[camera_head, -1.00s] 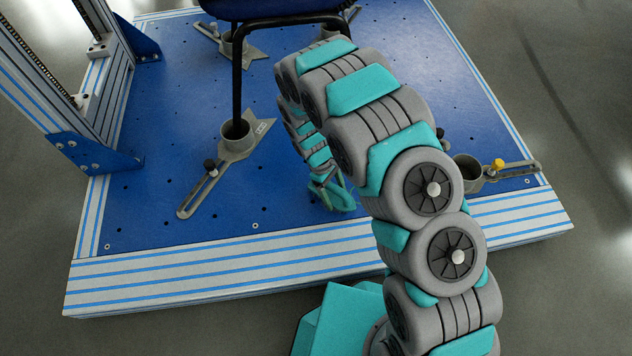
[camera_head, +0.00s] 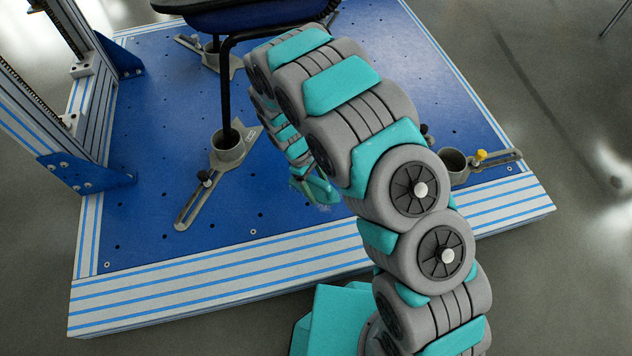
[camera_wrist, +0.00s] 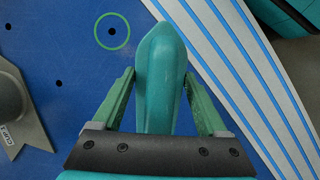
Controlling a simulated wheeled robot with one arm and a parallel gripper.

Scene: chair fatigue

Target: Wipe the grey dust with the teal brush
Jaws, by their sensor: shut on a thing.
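My gripper (camera_wrist: 163,105) is shut on the teal brush (camera_wrist: 162,70); its green fingers stand on both sides of the brush in the wrist view. The brush points away from the gripper over the blue platform (camera_wrist: 60,120), beside its striped edge. In the head view the gripper (camera_head: 316,188) is low over the front part of the platform, partly hidden by my arm. A faint pale patch (camera_head: 324,207) shows beside it; I cannot tell whether this is the grey dust. Whether the brush touches the platform is unclear.
A dark chair (camera_head: 245,14) stands on the platform behind my arm, one leg in a grey cup clamp (camera_head: 229,147). Another clamp with a yellow knob (camera_head: 480,156) is at the right. A metal upright (camera_head: 75,100) stands at the left. A green ring (camera_wrist: 112,31) surrounds a hole.

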